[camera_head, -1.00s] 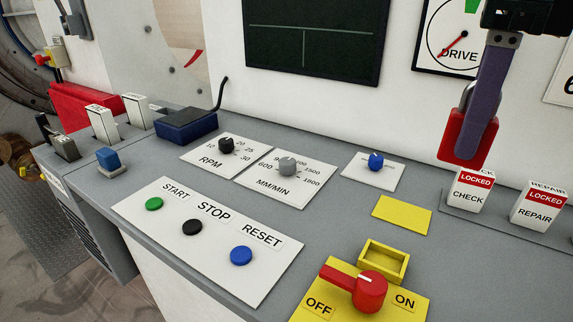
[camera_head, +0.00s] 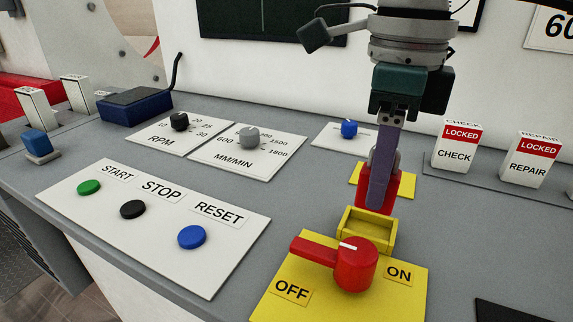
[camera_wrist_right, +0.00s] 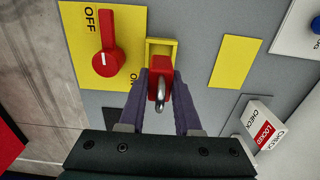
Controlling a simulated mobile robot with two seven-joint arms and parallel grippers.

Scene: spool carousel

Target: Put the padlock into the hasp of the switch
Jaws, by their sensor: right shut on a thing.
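The red padlock (camera_head: 402,188) is between the fingers of my right gripper (camera_head: 382,200), which is shut on it. In the right wrist view the padlock (camera_wrist_right: 159,80) shows its red body and silver shackle between the purple fingers (camera_wrist_right: 160,85). The yellow hasp (camera_head: 368,229) is an open box-like frame behind the red switch (camera_head: 354,266). The padlock is at the hasp's back edge in the head view; I cannot tell whether they touch. The switch handle points to the OFF side, on a yellow plate (camera_head: 405,300). My left gripper is not in view.
A yellow pad (camera_head: 405,187) lies behind the padlock. White LOCKED tags (camera_head: 458,146) stand at the right. START, STOP and RESET buttons (camera_head: 133,209) are on a white panel at left. Dials stand further back. The grey console top right of the switch is mostly clear.

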